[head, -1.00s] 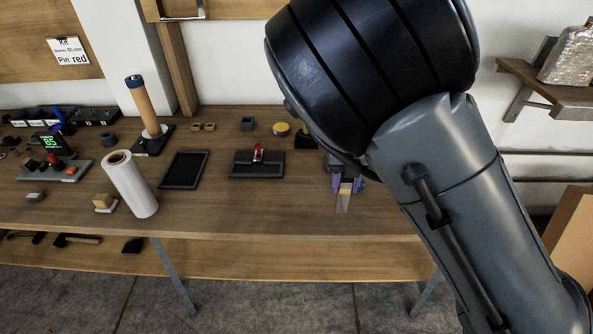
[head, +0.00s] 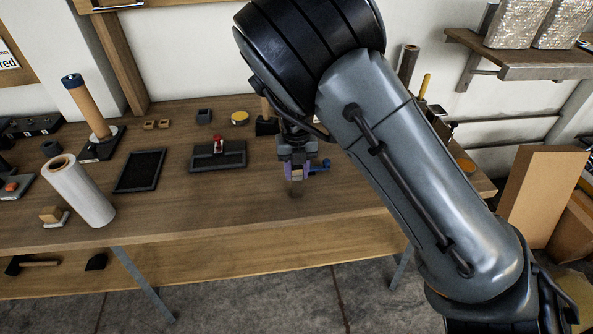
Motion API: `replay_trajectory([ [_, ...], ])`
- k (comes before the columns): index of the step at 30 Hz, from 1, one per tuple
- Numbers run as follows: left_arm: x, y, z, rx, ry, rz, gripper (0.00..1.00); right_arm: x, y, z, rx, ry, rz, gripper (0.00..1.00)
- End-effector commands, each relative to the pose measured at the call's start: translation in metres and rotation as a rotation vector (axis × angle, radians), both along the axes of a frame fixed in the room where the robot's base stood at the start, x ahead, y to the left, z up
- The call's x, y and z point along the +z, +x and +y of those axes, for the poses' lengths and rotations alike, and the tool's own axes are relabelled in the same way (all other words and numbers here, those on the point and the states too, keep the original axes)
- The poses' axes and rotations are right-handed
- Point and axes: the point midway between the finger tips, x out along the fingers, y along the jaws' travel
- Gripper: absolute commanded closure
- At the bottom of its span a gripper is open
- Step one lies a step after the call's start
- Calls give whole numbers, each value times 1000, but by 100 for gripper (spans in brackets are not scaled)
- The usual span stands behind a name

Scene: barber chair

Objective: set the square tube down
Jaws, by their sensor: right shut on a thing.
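My right gripper (head: 296,177) points down over the front part of the wooden workbench (head: 230,218), right of a dark block with a red piece. Its purple-sided fingers are shut on a small brownish piece, which I take to be the square tube (head: 296,189). Only its lower end shows between the fingers, close to the bench top. I cannot tell whether it touches the wood. My left gripper is not in view.
The dark block with the red piece (head: 219,156) lies left of my right gripper. Beyond it are a dark hollow cube (head: 204,117) and a yellow-topped tin (head: 239,118). A blue-handled thing (head: 319,167) is close on the gripper's right. Bare wood lies in front.

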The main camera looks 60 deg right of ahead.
Motion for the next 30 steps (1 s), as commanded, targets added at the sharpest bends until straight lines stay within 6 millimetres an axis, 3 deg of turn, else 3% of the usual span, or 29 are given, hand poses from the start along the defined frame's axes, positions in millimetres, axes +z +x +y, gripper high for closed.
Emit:
replay_trajectory([
  [9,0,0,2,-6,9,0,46,-2,0,0,0,-1,0,100],
  [10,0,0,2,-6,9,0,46,-2,0,0,0,0,0,59],
  [14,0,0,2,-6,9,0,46,-2,0,0,0,-1,-1,39],
  [25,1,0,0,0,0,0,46,2,0,0,0,0,-1,38],
  [30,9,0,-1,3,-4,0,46,21,0,-1,-1,-2,-2,38],
])
